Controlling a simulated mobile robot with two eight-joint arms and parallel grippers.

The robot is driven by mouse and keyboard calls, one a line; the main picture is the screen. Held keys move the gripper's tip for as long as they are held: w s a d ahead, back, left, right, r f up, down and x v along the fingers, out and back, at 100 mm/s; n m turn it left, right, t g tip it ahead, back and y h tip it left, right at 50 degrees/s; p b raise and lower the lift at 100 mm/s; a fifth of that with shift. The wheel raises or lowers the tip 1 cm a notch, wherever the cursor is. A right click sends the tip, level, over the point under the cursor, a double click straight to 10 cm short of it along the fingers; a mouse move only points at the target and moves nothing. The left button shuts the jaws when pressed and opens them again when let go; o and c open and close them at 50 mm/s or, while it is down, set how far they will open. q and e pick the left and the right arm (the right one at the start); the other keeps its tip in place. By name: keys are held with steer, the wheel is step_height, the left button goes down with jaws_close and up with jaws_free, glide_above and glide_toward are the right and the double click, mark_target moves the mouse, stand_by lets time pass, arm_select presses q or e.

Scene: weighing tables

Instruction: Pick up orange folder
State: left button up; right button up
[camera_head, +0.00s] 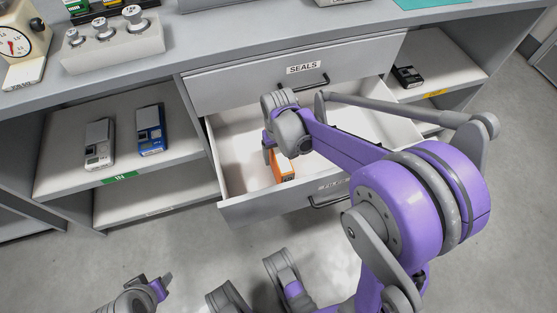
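The orange folder (284,170) stands in the open lower drawer (235,150), toward its front left. Only part of it shows, since my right gripper and arm cover the rest. My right gripper (268,148) reaches down into the drawer at the folder's upper left end. Its fingers are mostly hidden behind the wrist, so I cannot tell whether they grip the folder. My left gripper (162,286) is low at the bottom left, over the floor, away from the drawer and empty as far as I see.
The closed drawer marked SEALS (303,68) sits above the open one. A grey device (99,143) and a blue device (150,130) lie on the left shelf. A dark device (407,76) lies on the right shelf. A weight block (112,45) and a dial scale (20,45) stand on the counter.

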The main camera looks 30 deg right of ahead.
jaws_close()
stand_by(0.3)
